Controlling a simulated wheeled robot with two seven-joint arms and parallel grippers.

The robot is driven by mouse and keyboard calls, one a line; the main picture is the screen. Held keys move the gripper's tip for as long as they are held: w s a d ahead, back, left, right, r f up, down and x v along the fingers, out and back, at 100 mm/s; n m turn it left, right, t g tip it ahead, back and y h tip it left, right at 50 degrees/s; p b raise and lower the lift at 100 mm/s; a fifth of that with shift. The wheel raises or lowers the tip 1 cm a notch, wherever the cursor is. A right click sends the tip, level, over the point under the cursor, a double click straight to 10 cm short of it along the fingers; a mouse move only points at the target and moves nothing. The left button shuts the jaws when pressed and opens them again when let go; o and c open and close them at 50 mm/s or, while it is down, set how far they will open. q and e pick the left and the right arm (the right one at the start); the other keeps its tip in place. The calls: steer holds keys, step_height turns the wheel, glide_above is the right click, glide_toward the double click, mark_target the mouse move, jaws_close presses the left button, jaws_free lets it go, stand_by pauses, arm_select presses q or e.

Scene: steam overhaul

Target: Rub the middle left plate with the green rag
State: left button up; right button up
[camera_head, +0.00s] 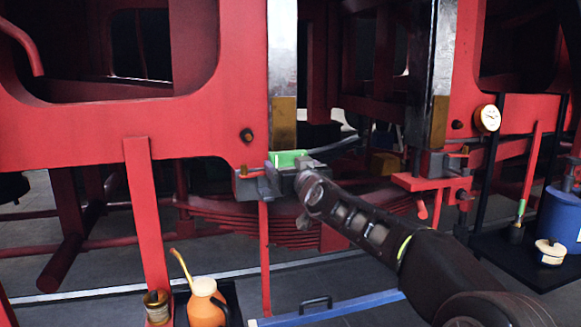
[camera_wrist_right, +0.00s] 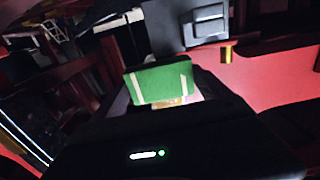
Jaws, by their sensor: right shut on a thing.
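My right gripper (camera_head: 289,166) reaches in from the lower right and is shut on the green rag (camera_head: 288,158). The rag is just below the lower end of the left vertical plate, whose upper part is bare grey metal (camera_head: 282,48) and whose lower part is dull brown (camera_head: 283,123). I cannot tell whether the rag touches the plate. In the right wrist view the rag (camera_wrist_right: 160,80) is a green block shape with pale stripes between the fingers. A similar right plate (camera_head: 443,60) stands further right, also brown at its bottom. My left gripper is not in view.
Red frame members (camera_head: 110,128) surround the plates, and a leaf spring (camera_head: 250,222) is behind the gripper. An orange oil can (camera_head: 205,305) stands at the lower left. A blue drum (camera_head: 560,220) and a gauge (camera_head: 488,118) are at the right.

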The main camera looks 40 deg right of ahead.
mark_target(284, 145)
steer(key=shift+x, duration=0.9)
steer(key=shift+r, duration=0.1)
step_height(284, 145, up, 4)
steer(key=p, duration=0.4)
steer(key=shift+s, duration=0.1)
step_height(284, 145, up, 4)
steer(key=p, duration=0.4)
steer(key=shift+f, duration=0.25)
stand_by(0.4)
steer(key=shift+f+b, duration=1.75)
steer(key=shift+f, duration=0.15)
